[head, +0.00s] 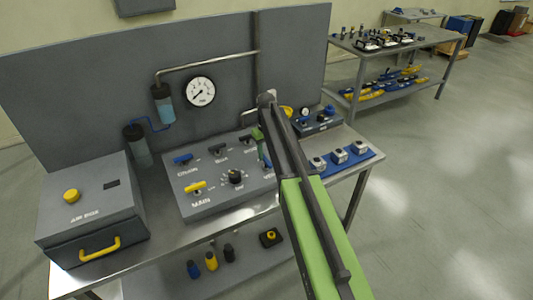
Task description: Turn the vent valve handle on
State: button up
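The grey sloped valve panel (214,200) stands on the bench, with several lever handles and a black round knob (236,176) on its face. A label that seems to begin with "VE" shows at its lower right, partly hidden by my arm. A small blue part (266,162) just above that label looks like the vent handle; its angle cannot be made out. My gripper (261,147) hangs over the panel's right side, by this blue part. It is small and mostly hidden by my arm; whether it touches the handle cannot be told.
A yellow handle (194,187) sits at the panel's lower left, and a blue one (182,159) above it. A grey air box (92,210) stands left. A pressure gauge (200,91) is on the back board. A blue mat (345,161) with several fittings lies right.

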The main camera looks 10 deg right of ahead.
notch_tip(320, 180, up, 15)
jog(key=p, duration=1.3)
jog(key=shift+p, duration=0.3)
jog(key=b, duration=0.6)
send_over(267, 161)
notch_tip(267, 161, down, 6)
jog(key=s+f+b, duration=1)
jog(key=s+f+m+b, duration=0.2)
jog(key=s, duration=0.6)
jog(key=s+f+m+b, duration=0.1)
jog(key=s+f+b, duration=0.1)
jog(key=s, duration=0.6)
jog(key=shift+s+d+f+m+b, duration=0.3)
jog(key=shift+s+f+m+b, duration=0.1)
jog(key=shift+b, duration=0.05)
